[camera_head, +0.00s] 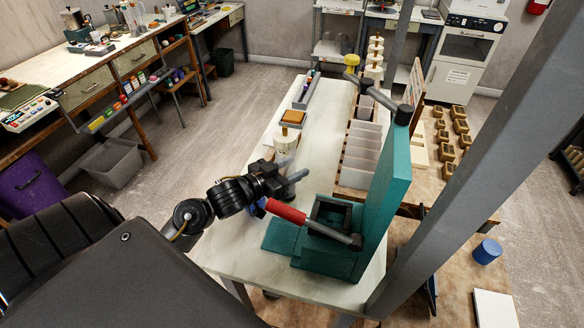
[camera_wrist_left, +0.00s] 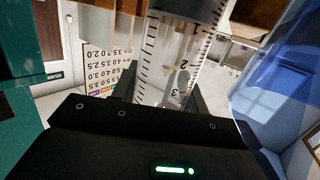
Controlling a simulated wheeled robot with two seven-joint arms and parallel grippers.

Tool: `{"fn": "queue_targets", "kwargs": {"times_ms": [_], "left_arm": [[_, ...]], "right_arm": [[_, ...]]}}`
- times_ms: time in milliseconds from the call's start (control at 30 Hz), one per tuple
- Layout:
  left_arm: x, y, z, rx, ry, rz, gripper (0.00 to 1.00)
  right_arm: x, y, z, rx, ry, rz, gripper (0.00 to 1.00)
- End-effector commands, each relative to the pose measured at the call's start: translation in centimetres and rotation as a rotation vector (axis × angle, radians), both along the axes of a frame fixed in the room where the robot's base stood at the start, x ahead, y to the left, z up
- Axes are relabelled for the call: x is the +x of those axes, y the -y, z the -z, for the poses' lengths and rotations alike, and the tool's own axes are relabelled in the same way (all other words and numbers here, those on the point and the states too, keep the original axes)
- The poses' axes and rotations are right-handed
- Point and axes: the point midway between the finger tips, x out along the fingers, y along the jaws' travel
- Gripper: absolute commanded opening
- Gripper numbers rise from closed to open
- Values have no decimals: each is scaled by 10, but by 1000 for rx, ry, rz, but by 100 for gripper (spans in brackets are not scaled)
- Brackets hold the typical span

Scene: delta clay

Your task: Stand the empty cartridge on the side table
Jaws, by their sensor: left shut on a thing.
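My left gripper (camera_head: 288,180) is above the pale-topped table (camera_head: 236,254), beside the teal press. It is shut on the cartridge, a clear cylinder with black graduation marks, which fills the upper middle of the left wrist view (camera_wrist_left: 172,45). Dark fingers (camera_wrist_left: 158,92) sit on either side of it there. The cartridge looks clear inside, with no clay visible. In the head view it shows only faintly near the gripper, and I cannot tell whether its lower end touches anything. My right gripper is not in view.
The teal press (camera_head: 388,190) with its red-handled lever (camera_head: 286,211) stands close to the right of my gripper. A cream stand with a brown top (camera_head: 292,118) is just behind it. A rack of pale dividers (camera_head: 362,150) lies beyond. A translucent blue object (camera_wrist_left: 280,85) shows at the wrist view's right.

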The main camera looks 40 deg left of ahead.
Motion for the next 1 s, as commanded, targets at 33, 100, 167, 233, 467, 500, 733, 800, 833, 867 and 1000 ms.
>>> {"fn": "queue_targets", "kwargs": {"times_ms": [33, 100, 167, 233, 467, 500, 733, 800, 833, 867, 1000], "left_arm": [[0, 0, 1, 0, -1, 0, 48], [0, 0, 1, -1, -1, 0, 57], [0, 0, 1, -1, -1, 0, 65], [0, 0, 1, -1, -1, 0, 66], [0, 0, -1, 0, 0, 0, 66], [-1, 0, -2, 0, -1, 0, 66], [-35, -9, -3, 4, -4, 1, 66], [-50, -14, -5, 3, -3, 1, 66], [-57, -15, -6, 3, -4, 0, 66], [-63, -16, -8, 3, -4, 2, 66], [-88, -23, -12, 2, -5, 1, 66]], "right_arm": [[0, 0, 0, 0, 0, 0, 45], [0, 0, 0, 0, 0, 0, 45], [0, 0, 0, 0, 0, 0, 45], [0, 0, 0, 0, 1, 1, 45], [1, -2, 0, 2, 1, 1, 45], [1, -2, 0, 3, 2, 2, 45], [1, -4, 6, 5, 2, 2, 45], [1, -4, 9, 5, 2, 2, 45], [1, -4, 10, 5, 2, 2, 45], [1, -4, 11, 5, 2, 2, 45], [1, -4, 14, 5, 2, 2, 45]]}}
